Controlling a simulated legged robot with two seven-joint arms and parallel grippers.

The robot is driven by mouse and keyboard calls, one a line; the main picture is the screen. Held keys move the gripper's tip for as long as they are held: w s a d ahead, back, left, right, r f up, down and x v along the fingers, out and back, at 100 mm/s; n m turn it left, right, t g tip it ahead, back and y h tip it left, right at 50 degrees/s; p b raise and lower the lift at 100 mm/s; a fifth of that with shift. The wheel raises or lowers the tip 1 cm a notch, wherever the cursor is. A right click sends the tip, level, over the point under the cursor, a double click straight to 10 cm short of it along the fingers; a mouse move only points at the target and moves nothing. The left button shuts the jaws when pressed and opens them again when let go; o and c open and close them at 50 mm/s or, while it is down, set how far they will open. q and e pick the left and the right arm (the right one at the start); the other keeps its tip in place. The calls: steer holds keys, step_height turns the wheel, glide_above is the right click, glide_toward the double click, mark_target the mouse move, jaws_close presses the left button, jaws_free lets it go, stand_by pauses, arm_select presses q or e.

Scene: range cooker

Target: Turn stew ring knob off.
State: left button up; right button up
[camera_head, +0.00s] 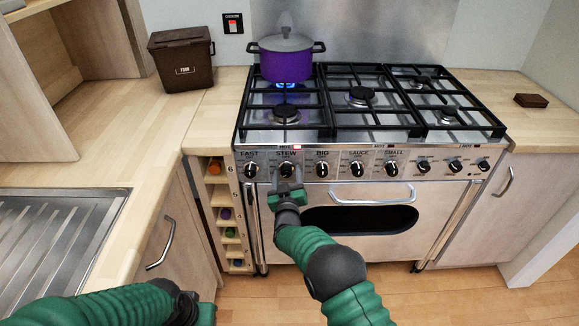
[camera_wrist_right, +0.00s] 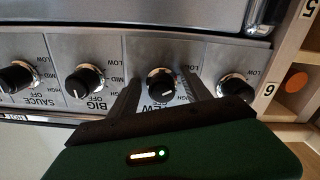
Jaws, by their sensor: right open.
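The stew knob (camera_head: 286,170) is a dark round knob under the STEW label on the cooker's front panel, second from the left. My right gripper (camera_head: 287,184) is at it, fingers pointing at the panel. In the right wrist view, where the labels appear upside down, the stew knob (camera_wrist_right: 160,84) sits between the two open fingers (camera_wrist_right: 163,97), with a gap visible on each side. A purple pot (camera_head: 286,60) with a grey lid stands on the back left burner, with a blue flame under it. My left arm shows at the bottom left; its fingertips are out of frame.
The fast knob (camera_head: 250,170) and big knob (camera_head: 322,169) flank the stew knob. The oven handle (camera_head: 371,196) is below the panel. A brown bin (camera_head: 181,58) stands on the left counter. A small brown block (camera_head: 531,100) lies on the right counter.

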steer(key=shift+s+a+r, duration=0.15)
steer(key=shift+s+r, duration=0.2)
steer(key=shift+r, duration=0.05)
steer(key=shift+a, duration=0.1)
steer(key=shift+c, duration=1.2)
steer(key=shift+f, duration=0.15)
steer(key=c, duration=0.5)
jaws_close()
arm_select(q)
steer(key=shift+s+a+r, duration=0.1)
steer(key=shift+s, duration=0.25)
